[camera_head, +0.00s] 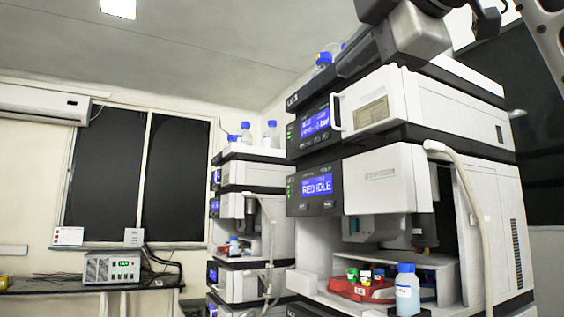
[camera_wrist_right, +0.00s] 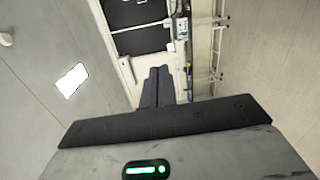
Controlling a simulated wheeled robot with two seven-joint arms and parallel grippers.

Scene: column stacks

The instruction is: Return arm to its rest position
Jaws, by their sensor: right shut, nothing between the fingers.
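My right arm (camera_head: 413,36) comes in at the top right of the head view, in front of the top of the near instrument stack. Its right gripper (camera_head: 346,66) points left and down across the stack's upper edge; I cannot tell if it touches. In the right wrist view the two dark fingers (camera_wrist_right: 159,76) are together with nothing between them. A green light shows on the gripper body. My left gripper is not in view.
The near column stack (camera_head: 375,180) has an open bay with a red tray (camera_head: 360,290) of vials and a blue-capped bottle (camera_head: 407,290). A second stack (camera_head: 250,175) stands behind. A bench (camera_head: 60,291) holds a power supply (camera_head: 112,268) at left.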

